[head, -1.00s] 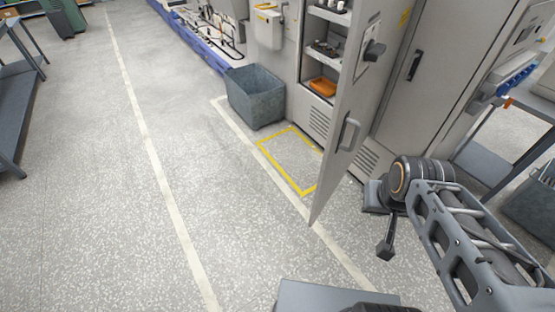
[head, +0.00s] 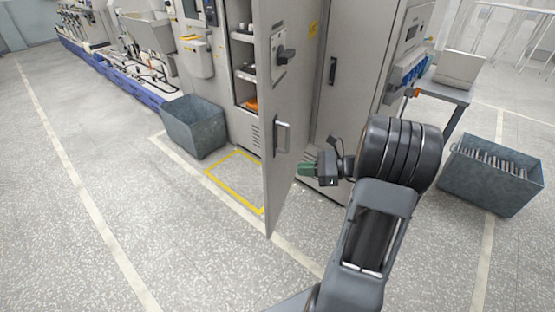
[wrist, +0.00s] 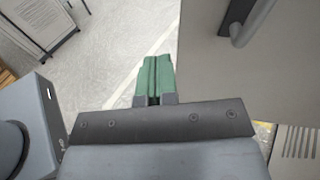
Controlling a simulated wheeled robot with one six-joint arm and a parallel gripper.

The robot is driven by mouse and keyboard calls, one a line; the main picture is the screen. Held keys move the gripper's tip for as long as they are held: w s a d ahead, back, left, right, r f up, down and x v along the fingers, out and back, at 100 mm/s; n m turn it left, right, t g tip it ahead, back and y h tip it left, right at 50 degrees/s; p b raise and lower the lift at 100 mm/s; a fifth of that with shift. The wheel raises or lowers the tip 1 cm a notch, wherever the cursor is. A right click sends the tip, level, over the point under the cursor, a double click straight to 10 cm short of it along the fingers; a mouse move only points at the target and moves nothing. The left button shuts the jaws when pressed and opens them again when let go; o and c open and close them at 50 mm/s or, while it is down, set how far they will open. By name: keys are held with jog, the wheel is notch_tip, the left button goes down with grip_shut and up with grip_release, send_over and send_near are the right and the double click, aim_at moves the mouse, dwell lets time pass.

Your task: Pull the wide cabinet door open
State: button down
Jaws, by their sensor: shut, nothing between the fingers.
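The wide cabinet door (head: 285,100) stands swung well out from the grey cabinet, with shelves showing behind its left edge. Its bar handle (head: 283,137) is on the face toward me, below a dark latch knob (head: 286,56). My gripper (head: 303,170) is to the right of the handle and a little lower, apart from it. Its green fingers (wrist: 153,78) are together and empty in the wrist view. There the door panel (wrist: 222,75) is right of the fingers, with part of the handle (wrist: 250,22) at the top right.
A closed neighbouring door (head: 345,85) is right of the open one. A grey bin (head: 195,130) stands left of the cabinet, near a yellow floor outline (head: 225,186). Another bin (head: 490,178) is at the right, by a side table (head: 440,90). The floor at left is clear.

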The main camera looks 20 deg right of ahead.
jog(key=d+m+t, duration=0.3)
jog(key=d, duration=0.2)
jog(key=p, duration=0.1)
send_near(270, 154)
jog(key=shift+t, duration=0.3)
jog(key=x, duration=0.7)
jog(key=shift+w+a+f, duration=0.2)
jog(key=shift+w+f, duration=0.05)
jog(key=shift+f, duration=0.15)
